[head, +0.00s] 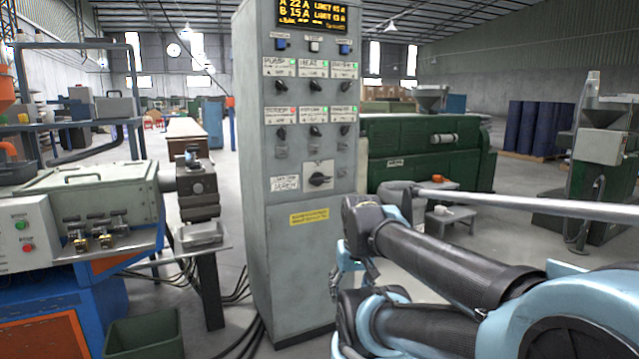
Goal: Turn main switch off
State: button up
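The tall grey control cabinet (262,240) stands upright near the middle of the head view. A large black rotary switch (320,180) sits on a pale square plate low on its front. It is the biggest knob on the panel, and its handle lies roughly sideways, slightly tilted. A white label (285,184) is to its left; its writing is too blurred to read surely. My arm's blue and black links fill the lower right, to the right of the cabinet.
Rows of smaller knobs (315,131) and a lit display (312,14) are above the switch. A yellow label (309,217) is below it. An orange and blue machine (40,290) stands at left, with a green bin (145,338) on the floor. A green machine (425,150) stands behind.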

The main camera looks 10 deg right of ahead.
jog(key=o, duration=0.5)
jog(key=w+a+r+m+y, duration=0.1)
jog(key=w+a+m, duration=0.1)
jog(key=w, duration=0.1)
jog(key=w+a+r+m+t+y, duration=0.1)
jog(key=w+m, duration=0.1)
jog(key=w, duration=0.2)
jog(key=w+a+r+m+t+y, duration=0.1)
jog(key=w+a, duration=0.1)
jog(key=w, duration=0.1)
jog(key=shift+w+a+r+m+y, duration=0.25)
jog(key=shift+a+m+y, duration=0.05)
jog(key=shift+m, duration=0.1)
jog(key=shift+o, duration=0.2)
jog(key=m+t+y, duration=0.2)
jog(key=m+t, duration=1.1)
jog(key=m, duration=1.4)
send_near(322, 181)
jog(key=x, duration=1.1)
jog(key=shift+w+a+r, duration=0.1)
jog(key=shift+w+a, duration=0.15)
jog(key=shift+w, duration=0.05)
jog(key=c, duration=1)
